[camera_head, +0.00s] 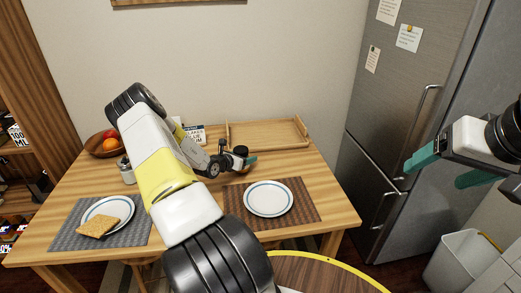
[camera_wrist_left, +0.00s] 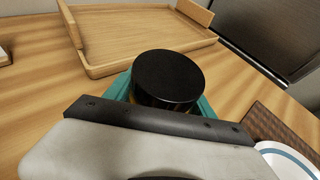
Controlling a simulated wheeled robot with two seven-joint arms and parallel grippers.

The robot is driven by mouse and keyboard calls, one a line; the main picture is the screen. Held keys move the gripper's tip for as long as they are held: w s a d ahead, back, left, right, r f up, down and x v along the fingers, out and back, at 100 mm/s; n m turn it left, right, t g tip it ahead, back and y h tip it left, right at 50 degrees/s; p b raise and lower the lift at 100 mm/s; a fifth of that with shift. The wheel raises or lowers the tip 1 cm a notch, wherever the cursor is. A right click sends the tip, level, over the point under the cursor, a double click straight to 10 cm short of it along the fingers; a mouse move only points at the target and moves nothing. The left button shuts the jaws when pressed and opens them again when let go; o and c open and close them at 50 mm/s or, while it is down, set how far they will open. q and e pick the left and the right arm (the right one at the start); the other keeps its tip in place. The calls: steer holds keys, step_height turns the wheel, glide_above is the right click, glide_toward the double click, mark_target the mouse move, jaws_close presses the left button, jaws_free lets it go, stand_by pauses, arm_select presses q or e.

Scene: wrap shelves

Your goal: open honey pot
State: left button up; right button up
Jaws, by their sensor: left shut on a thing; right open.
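The honey pot shows mostly as its round black lid (camera_wrist_left: 168,80) in the left wrist view, with a sliver of amber body below it. In the head view the black lid (camera_head: 240,151) shows at the end of my left arm. My left gripper (camera_head: 247,161) is shut on the pot, with its teal fingers on both sides just below the lid. The pot's lower body is mostly hidden by the gripper. The lid appears to be on the pot. My right gripper (camera_head: 445,168) is open and empty, off to the right in front of the fridge.
A wooden tray (camera_head: 268,134) lies behind the pot. White plates (camera_head: 268,199) sit on placemats, the left one with toast (camera_head: 98,227). A fruit bowl (camera_head: 97,150) and a small jar (camera_head: 127,172) stand at left. A fridge (camera_head: 405,80) and a bin (camera_head: 462,262) are at right.

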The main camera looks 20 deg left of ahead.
mark_target(245, 150)
arm_select(q)
steer(key=shift+r, duration=0.65)
step_height(245, 150, up, 2)
steer(key=shift+r, duration=0.1)
steer(key=s, duration=0.5)
steer(key=s+r, duration=0.1)
steer(key=s, duration=1)
steer(key=shift+a+r, duration=0.25)
steer(key=shift+a, duration=0.05)
steer(key=o, duration=1)
jaws_close()
